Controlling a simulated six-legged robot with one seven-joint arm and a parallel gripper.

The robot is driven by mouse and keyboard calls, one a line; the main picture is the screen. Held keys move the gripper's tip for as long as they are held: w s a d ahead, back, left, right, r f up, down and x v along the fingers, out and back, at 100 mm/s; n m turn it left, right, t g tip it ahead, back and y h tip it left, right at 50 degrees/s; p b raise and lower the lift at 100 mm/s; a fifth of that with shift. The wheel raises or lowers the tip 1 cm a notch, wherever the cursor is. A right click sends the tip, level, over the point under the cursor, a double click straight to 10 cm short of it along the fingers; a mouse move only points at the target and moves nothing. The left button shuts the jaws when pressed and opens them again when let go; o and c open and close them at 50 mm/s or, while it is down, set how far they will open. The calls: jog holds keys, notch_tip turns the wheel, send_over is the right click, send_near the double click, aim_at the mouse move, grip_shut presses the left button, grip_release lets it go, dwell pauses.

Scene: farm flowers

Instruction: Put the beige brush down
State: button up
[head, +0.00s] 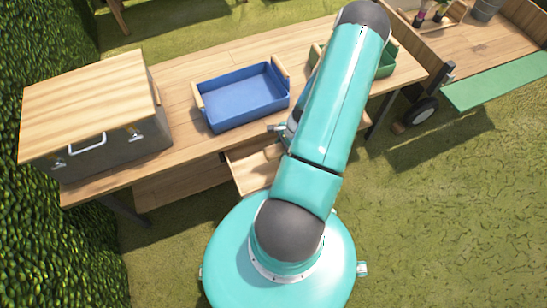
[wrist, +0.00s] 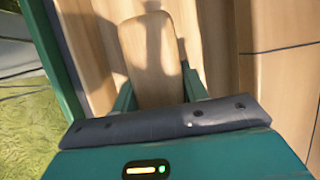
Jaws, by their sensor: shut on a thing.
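The beige brush (wrist: 152,62) shows in the wrist view as a smooth, pale, rounded wooden piece. My gripper (wrist: 158,88) has its two teal fingers on either side of the brush and is shut on it. A wooden surface lies beyond the brush, with dark shadows on it. I cannot tell whether the brush touches that surface. In the head view my arm covers the brush and most of the gripper.
A wooden workbench (head: 180,95) carries a lidded metal box (head: 90,100), a blue tray (head: 240,92) and a partly hidden green tray (head: 387,62). An open wooden drawer (head: 250,170) sticks out below. A wheeled cart (head: 478,50) stands at right. Bench wood beside the blue tray is clear.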

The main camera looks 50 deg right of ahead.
jog(key=shift+w+a+f, duration=0.3)
jog(key=shift+f, duration=0.15)
jog(key=shift+w+a+f, duration=0.3)
jog(key=shift+f, duration=0.15)
jog(key=shift+d+x, duration=0.2)
jog(key=shift+x, duration=0.8)
jog(key=shift+d+x, duration=0.25)
jog(key=shift+x, duration=0.8)
jog(key=shift+f, duration=0.3)
jog(key=o, duration=1.1)
jog(key=shift+r, duration=0.1)
jog(key=v, duration=1.2)
jog(key=shift+a+r, duration=0.1)
